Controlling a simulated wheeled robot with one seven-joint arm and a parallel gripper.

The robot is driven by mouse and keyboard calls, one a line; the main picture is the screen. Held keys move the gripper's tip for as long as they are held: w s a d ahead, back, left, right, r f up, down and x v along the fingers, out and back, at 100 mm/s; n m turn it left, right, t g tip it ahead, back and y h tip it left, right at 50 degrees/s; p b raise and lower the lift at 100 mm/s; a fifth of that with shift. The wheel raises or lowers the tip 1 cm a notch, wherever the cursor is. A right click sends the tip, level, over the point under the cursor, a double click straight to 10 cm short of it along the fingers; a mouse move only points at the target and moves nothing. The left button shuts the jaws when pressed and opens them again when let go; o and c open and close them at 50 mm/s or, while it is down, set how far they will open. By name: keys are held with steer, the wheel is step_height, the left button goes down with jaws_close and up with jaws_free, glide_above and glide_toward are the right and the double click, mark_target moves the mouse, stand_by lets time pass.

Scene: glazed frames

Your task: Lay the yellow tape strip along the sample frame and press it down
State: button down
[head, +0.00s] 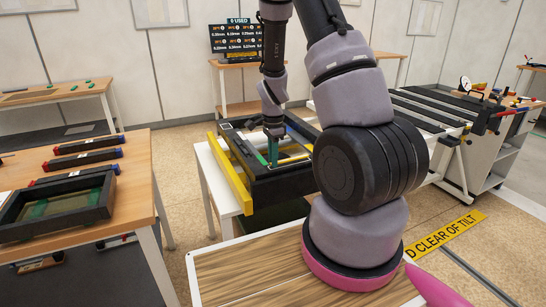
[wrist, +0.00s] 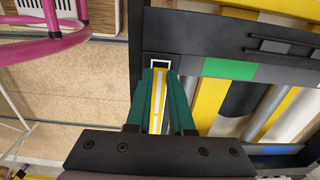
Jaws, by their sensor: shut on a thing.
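My gripper (head: 272,150) points down over a dark frame-like fixture with yellow edges on a white table. In the wrist view its two green fingers (wrist: 160,95) are shut on a narrow yellow strip (wrist: 158,105) with a pale band along it. The strip's far end lies near a small white-outlined square at the dark frame's (wrist: 225,45) corner. I take this dark frame for the sample frame; it also shows in the head view (head: 262,180). Whether the strip touches the frame cannot be told.
A wooden table (head: 140,190) at left holds a dark tray (head: 60,208) and several black bars with coloured ends. A striped bench (head: 430,108) stands at right. A yellow floor sign (head: 445,235) lies at lower right. My arm hides part of the fixture's right side.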

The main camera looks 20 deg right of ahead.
steer(key=shift+f, duration=0.2)
stand_by(0.4)
steer(key=shift+f, duration=0.25)
steer(key=c, duration=0.7)
jaws_free()
step_height(320, 180, up, 11)
steer(key=shift+f, duration=0.1)
